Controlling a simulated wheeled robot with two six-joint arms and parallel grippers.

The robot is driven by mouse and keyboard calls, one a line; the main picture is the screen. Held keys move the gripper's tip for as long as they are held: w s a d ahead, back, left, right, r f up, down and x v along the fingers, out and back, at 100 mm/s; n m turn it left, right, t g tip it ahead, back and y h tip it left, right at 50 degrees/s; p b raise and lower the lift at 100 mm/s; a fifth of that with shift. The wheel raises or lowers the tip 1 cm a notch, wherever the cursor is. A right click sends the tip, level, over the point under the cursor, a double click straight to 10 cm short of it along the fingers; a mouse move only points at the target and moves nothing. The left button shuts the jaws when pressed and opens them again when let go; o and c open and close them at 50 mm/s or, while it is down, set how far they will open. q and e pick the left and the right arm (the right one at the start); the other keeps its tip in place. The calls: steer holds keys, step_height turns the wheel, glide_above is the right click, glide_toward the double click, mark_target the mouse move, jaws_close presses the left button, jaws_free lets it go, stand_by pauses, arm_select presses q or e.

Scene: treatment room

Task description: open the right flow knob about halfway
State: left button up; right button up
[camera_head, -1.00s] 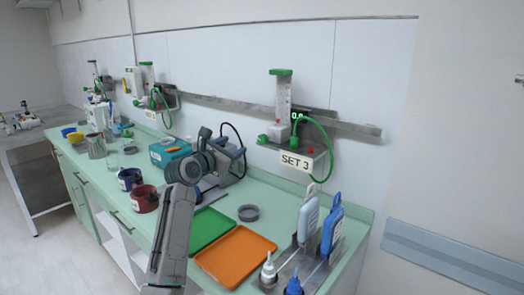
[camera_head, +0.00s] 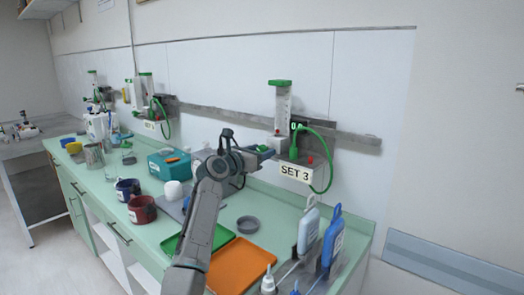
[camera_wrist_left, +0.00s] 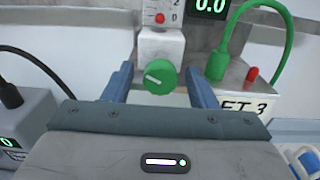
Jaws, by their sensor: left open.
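The right flow knob is the green one on the SET 3 flowmeter (camera_head: 282,105). In the left wrist view the knob (camera_wrist_left: 160,77) faces me, with a pale pointer line across it. My left gripper (camera_head: 267,152) is at the flowmeter's base. In the wrist view its open blue fingers (camera_wrist_left: 159,72) stand on either side of the knob, with gaps showing, so it is not gripped. The red float (camera_wrist_left: 160,18) sits low in the tube at 0, and the display (camera_wrist_left: 210,6) reads 0.0. My right gripper is not in view.
A green hose (camera_head: 328,160) loops right of the flowmeter, beside a red button (camera_wrist_left: 252,74) and the SET 3 label (camera_head: 296,173). Below, the counter holds a green tray (camera_head: 222,237), an orange tray (camera_head: 240,265), a grey ring (camera_head: 248,224) and bottles at right.

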arm_select(q)
steer(key=shift+w+d, duration=0.3)
steer(key=shift+w, duration=0.05)
steer(key=c, duration=1)
steer(key=shift+o, duration=0.2)
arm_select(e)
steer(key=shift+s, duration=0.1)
